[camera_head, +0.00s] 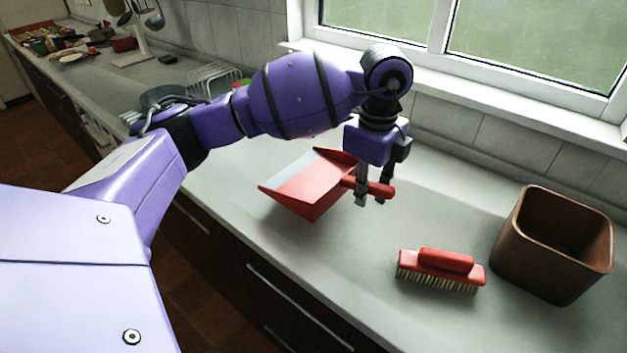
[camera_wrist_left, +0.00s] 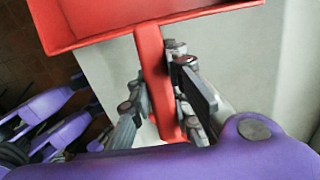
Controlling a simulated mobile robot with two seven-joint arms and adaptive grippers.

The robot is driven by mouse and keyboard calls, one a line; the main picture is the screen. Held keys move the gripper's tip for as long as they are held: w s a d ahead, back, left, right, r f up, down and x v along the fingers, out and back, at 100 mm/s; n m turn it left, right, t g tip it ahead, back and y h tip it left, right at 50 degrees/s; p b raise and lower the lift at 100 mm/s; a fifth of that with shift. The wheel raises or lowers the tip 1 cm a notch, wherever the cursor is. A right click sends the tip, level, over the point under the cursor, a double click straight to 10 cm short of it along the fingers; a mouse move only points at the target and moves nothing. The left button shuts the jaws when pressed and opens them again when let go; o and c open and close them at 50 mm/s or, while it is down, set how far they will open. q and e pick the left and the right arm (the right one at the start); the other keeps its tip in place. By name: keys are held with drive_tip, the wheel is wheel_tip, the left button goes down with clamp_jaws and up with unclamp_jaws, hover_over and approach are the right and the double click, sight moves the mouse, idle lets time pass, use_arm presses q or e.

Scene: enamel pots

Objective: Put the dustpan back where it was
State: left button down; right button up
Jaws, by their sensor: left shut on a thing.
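The red dustpan (camera_head: 312,190) is at the middle of the counter in the head view, its open side facing left and its handle pointing right. My left gripper (camera_head: 373,198) points down and is shut on the dustpan's handle. In the left wrist view the red handle (camera_wrist_left: 158,85) runs between the fingers of the left gripper (camera_wrist_left: 165,100), and the pan part (camera_wrist_left: 100,20) lies at the top. I cannot tell for sure whether the pan touches the counter. My right gripper is not in view.
A red brush (camera_head: 441,268) lies bristles down on the grey counter (camera_head: 345,275). A brown square bin (camera_head: 553,245) stands at the right. A wire rack (camera_head: 212,80) is behind my arm. The window sill (camera_head: 500,90) runs along the back. The counter in front of the dustpan is clear.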

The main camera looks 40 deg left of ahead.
use_arm(q)
drive_tip(key=f, duration=0.1)
drive_tip(key=w+a+f, duration=0.1)
drive_tip(key=f, duration=0.1)
drive_tip(key=w+a+f, duration=0.1)
drive_tip(key=shift+w+a+f, duration=0.1)
drive_tip(key=shift+a+f, duration=0.05)
drive_tip(key=shift+a, duration=0.1)
drive_tip(key=shift+w+a+f, duration=0.15)
drive_tip(key=shift+f, duration=1.65)
drive_tip(key=c, duration=1.6)
unclamp_jaws()
drive_tip(key=shift+c, duration=0.2)
wheel_tip(320, 180, up, 12)
